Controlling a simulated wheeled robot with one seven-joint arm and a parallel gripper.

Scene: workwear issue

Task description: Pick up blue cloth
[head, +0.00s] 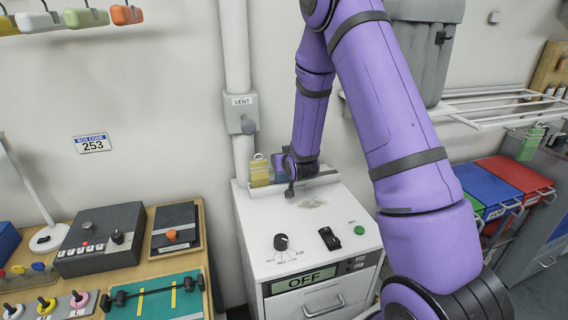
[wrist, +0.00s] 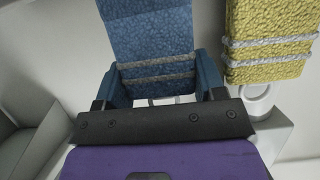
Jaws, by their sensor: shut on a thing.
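The blue cloth (wrist: 148,30) is a folded, textured piece with grey bands across it, filling the upper middle of the wrist view. My gripper (wrist: 160,85) is shut on its lower, banded part. In the head view, my gripper (head: 289,178) is at the back of the white cabinet, and a small patch of the blue cloth (head: 279,166) shows beside it. The arm and gripper hide most of the cloth there.
A yellow cloth (wrist: 268,40) with pale bands hangs close at the right in the wrist view; in the head view, the yellow cloth (head: 260,173) stands left of my gripper. The white cabinet (head: 310,225) has a knob, a switch and an OFF display. A vent pipe (head: 236,60) rises behind.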

